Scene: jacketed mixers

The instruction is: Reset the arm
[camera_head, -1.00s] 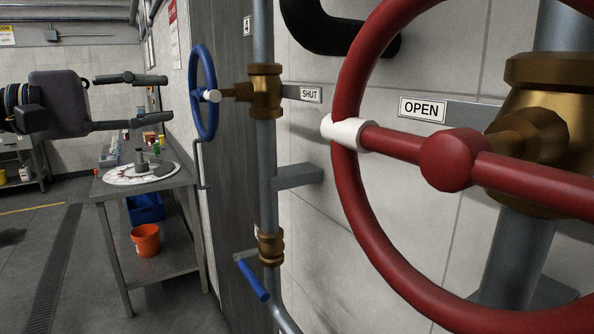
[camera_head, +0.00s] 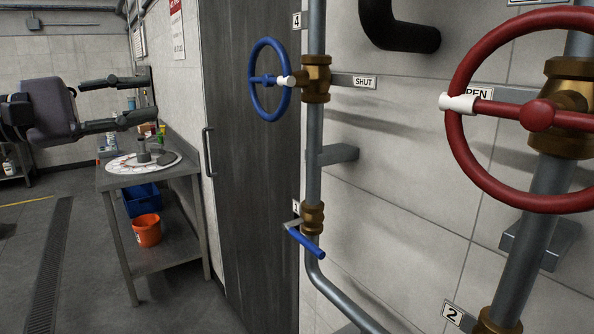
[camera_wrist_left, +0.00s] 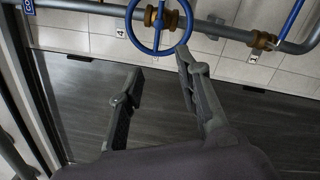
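My left gripper (camera_head: 138,97) comes in from the left in the head view, its two fingers spread apart with nothing between them. It also shows in the left wrist view (camera_wrist_left: 160,65), open and empty, with a blue wheel (camera_wrist_left: 155,22) beyond the fingertips. In the head view, the gripper is in the air left of the blue valve wheel (camera_head: 270,80) and clear of it. A red valve wheel (camera_head: 537,113) is at the right. My right gripper is not in view.
A dark cabinet door (camera_head: 250,190) stands behind the pipe (camera_head: 315,150). A small blue lever (camera_head: 306,243) sits low on it.

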